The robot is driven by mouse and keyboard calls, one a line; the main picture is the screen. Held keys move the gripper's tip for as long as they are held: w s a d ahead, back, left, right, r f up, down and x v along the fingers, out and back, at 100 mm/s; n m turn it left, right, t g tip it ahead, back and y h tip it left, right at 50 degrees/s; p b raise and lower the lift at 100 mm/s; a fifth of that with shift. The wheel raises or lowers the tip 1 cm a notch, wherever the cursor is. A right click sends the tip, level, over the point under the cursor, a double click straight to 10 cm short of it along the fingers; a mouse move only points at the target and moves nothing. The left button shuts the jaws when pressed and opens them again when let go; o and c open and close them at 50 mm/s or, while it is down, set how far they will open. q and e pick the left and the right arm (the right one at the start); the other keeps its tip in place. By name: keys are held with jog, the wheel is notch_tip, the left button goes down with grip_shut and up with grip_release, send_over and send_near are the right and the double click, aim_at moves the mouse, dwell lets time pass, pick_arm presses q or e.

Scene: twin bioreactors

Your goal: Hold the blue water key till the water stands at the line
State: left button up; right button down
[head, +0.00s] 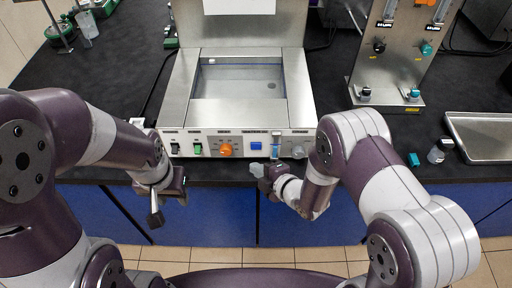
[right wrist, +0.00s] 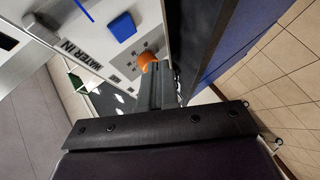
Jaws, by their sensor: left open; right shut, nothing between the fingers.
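The blue water key (head: 256,146) is on the front panel of the steel bath, right of the orange knob (head: 227,150). In the right wrist view the blue key (right wrist: 122,27) stands out from the panel, near the "WATER IN" lettering. My right gripper (head: 258,171) is shut and empty, just in front of and below the key, seemingly apart from it. Its fingers also show in the right wrist view (right wrist: 153,80). My left gripper (head: 166,205) is open, left of the bath, before the bench edge.
The basin (head: 240,80) looks shallow and grey; its water level is unclear. Black and green switches (head: 197,148) sit left on the panel. A valve stand (head: 395,60), a steel tray (head: 482,135) and a small jar (head: 438,151) are to the right. Dark bench surface lies between them.

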aim_at(251, 149)
jog(key=shift+w+b, duration=0.5)
jog(key=shift+w, duration=1.55)
jog(key=shift+w, duration=0.15)
dwell(0.3)
jog(key=shift+w, duration=0.3)
jog(key=shift+w+b, duration=0.4)
dwell(4.8)
